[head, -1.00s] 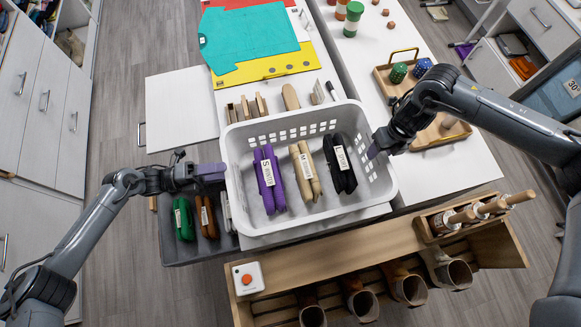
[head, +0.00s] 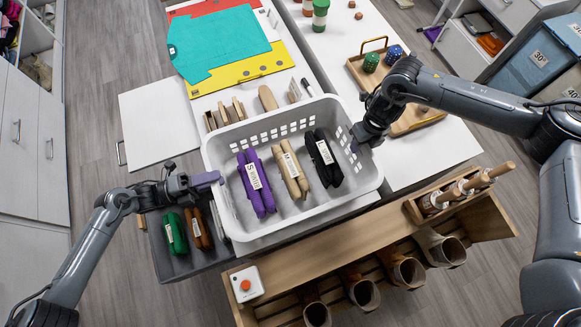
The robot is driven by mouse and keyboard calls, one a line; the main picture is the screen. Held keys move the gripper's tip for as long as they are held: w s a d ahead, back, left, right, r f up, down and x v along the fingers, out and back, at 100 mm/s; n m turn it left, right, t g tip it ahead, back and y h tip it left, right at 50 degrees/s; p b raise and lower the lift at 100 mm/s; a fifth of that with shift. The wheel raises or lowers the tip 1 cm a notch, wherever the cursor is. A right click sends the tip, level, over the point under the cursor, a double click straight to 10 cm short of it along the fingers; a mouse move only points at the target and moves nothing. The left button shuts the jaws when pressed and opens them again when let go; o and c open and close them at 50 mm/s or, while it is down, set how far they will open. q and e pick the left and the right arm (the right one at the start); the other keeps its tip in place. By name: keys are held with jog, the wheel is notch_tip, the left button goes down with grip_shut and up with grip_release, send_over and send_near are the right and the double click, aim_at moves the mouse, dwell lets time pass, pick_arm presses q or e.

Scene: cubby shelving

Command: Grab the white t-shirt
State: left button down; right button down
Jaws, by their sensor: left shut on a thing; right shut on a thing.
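A white folded item (head: 217,221) shows as a narrow strip in the grey drawer (head: 190,266), beside the brown folded item (head: 198,229) and a green one (head: 175,234). The basket covers much of it, and I cannot tell if it is the white t-shirt. The white basket (head: 290,222) holds purple (head: 256,184), beige (head: 291,168) and black (head: 322,158) folded garments with labels. My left gripper (head: 214,180) is shut on the basket's left rim. My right gripper (head: 357,137) is shut on its right rim.
Wooden slots (head: 224,113) stand behind the basket. In front are a wooden rack (head: 322,253) with boots and a white box with a red button (head: 246,283). Floor at left is clear.

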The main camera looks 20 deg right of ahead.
pick_arm(q)
jog(key=shift+r, duration=0.2)
jog(key=shift+w+r, duration=0.1)
jog(key=shift+r, duration=0.1)
pick_arm(e)
jog(key=shift+r, duration=0.15)
